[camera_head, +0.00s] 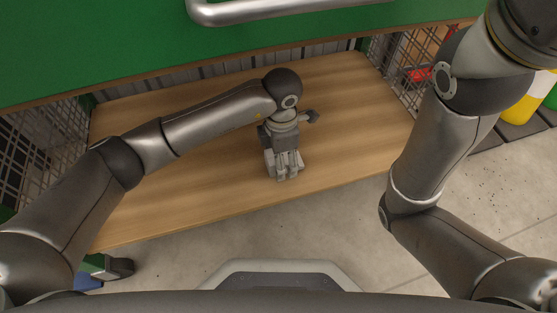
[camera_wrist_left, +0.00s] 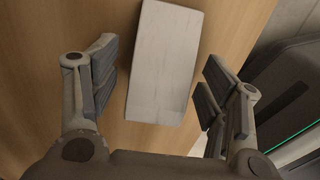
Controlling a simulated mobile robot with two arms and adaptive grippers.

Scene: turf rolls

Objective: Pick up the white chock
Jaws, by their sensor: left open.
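The white chock (camera_wrist_left: 166,62) is a pale, worn block on the wooden shelf board (camera_wrist_left: 252,30) in the left wrist view. My left gripper (camera_head: 285,172) points down over the board in the head view. Its fingers are open, with one on each side of the chock in the wrist view and a visible gap on both sides.
A green panel with a metal handle (camera_head: 285,9) overhangs the back of the board. Wire mesh walls (camera_head: 42,150) stand at both ends. Yellow and green containers (camera_head: 523,108) stand at the right. Bare board lies on both sides of the left gripper.

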